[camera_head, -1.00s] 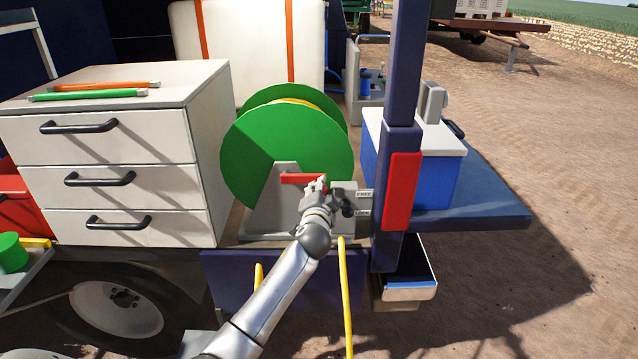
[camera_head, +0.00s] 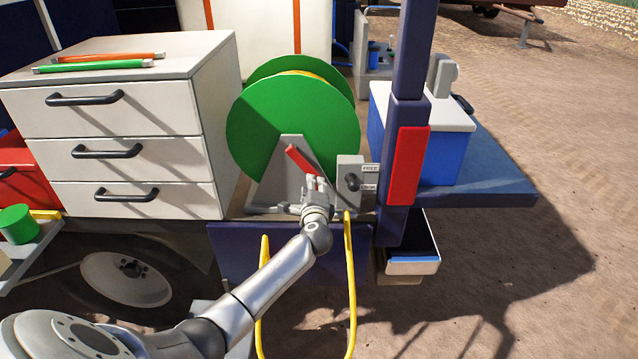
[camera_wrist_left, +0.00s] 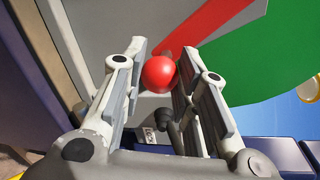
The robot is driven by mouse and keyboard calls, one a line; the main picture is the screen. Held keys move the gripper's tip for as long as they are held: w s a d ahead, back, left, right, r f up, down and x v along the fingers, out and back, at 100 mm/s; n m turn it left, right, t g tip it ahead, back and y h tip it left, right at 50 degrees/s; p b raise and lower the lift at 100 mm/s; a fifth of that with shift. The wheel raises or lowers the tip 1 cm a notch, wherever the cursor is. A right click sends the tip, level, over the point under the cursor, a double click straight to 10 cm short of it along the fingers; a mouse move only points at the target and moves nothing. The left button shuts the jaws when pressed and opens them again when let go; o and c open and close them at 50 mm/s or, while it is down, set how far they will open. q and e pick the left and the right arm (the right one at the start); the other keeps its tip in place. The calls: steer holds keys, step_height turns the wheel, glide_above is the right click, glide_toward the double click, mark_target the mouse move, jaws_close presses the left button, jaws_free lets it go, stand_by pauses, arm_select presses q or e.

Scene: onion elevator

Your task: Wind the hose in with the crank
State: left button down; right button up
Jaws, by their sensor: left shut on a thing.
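The green hose reel (camera_head: 290,125) stands on the truck bed on a grey stand. Its red crank arm (camera_head: 302,161) slants down to the right from the hub. My left gripper (camera_head: 316,186) is at the low end of the crank. In the left wrist view the red ball-shaped knob (camera_wrist_left: 158,74) sits between the two fingers of this gripper (camera_wrist_left: 155,80), which are shut on it. The yellow hose (camera_head: 352,285) hangs down in a loop below the bed edge. My right gripper is in neither view.
A grey box with a dark lever (camera_head: 350,182) stands right of the crank, with small labels beside it. A white drawer cabinet (camera_head: 125,125) is left of the reel. A blue post (camera_head: 408,70) with a red panel (camera_head: 408,165) and a blue cooler (camera_head: 455,145) are at right.

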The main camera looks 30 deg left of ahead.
arm_select(q)
steer(key=shift+s+a+f+m, duration=0.45)
steer(key=shift+a+f+m, duration=0.25)
steer(key=shift+m, duration=0.2)
steer(key=c, duration=1.1)
jaws_free()
steer(key=shift+r, duration=0.1)
steer(key=shift+s, duration=0.1)
steer(key=v, duration=1.2)
